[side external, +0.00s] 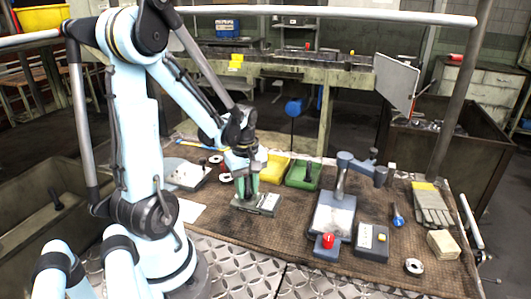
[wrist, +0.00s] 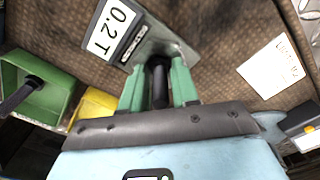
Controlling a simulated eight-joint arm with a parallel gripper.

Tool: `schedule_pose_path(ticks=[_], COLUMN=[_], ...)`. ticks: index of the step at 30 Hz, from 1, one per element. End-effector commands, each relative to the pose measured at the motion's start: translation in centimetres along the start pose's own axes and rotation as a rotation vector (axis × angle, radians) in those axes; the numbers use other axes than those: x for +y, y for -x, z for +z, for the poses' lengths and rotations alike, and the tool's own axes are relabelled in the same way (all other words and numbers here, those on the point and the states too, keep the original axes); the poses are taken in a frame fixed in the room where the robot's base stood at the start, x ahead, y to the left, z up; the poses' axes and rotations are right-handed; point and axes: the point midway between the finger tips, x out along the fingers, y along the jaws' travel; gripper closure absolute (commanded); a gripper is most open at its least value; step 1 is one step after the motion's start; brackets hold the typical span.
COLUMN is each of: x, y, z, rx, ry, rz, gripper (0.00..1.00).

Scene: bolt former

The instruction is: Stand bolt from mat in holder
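My gripper (side external: 246,188) is low over a grey metal block (side external: 262,201) at the left-centre of the work table. In the wrist view its green fingers (wrist: 158,88) flank a dark upright cylinder, which looks like the bolt (wrist: 158,73). The fingers appear to press on it from both sides. The bolt's far end meets the grey block (wrist: 172,38), labelled "0.2 T"; I cannot tell whether it is seated or only resting there. In the side view the fingers mostly hide the bolt.
A green bin (side external: 297,180) with a dark rod in it stands just behind, beside a yellow bin (side external: 274,170). A press with a grey base (side external: 335,215), a red knob (side external: 328,240), a blue screwdriver (side external: 398,218) and gloves (side external: 431,205) are to the right. A white paper (wrist: 272,67) lies nearby.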

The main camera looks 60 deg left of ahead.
Motion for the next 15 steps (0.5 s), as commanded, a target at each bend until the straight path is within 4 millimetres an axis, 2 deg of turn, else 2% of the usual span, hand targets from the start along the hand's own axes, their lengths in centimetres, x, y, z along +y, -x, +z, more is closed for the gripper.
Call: schedule_pose_path(ticks=[1,3,15], x=[0.00,0.00,0.02], y=[0.01,0.01,0.50], z=[0.00,0.00,-0.01], rx=[0.000,0.000,0.000], ry=[0.000,0.000,0.000], rz=[0.000,0.000,0.000], gripper=[0.62,0.54,0.54])
